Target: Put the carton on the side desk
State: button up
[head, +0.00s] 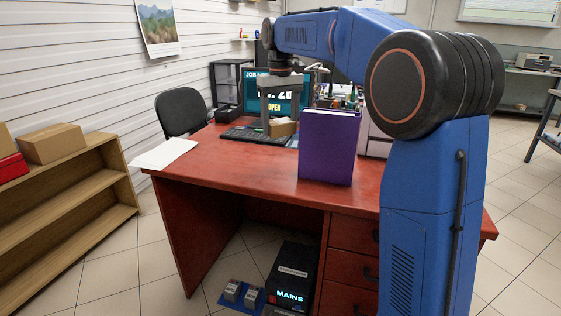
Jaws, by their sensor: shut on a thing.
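A small brown carton (284,128) shows above the red desk (225,158), behind the purple binder, which hides part of it. My gripper (279,119) points down at it with grey fingers and is shut on the carton. I cannot tell whether the carton touches the desk top. Another desk (515,71) stands far at the back right; the picture does not show which desk is the side desk.
A purple binder (328,147) stands upright near the desk's front edge. A keyboard (254,136), a monitor (293,96) and papers (165,153) are also on the red desk. A black chair (183,111) is behind it. A wooden shelf (75,197) with boxes stands left.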

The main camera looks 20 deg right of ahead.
aim_at(280, 171)
notch_tip(280, 171, down, 13)
jog(key=shift+f, duration=0.1)
dwell(0.5)
jog(key=shift+f, duration=0.15)
jog(key=o, duration=1.1)
jog(key=shift+c, duration=0.2)
notch_tip(280, 171, up, 12)
jog(key=shift+r, duration=0.15)
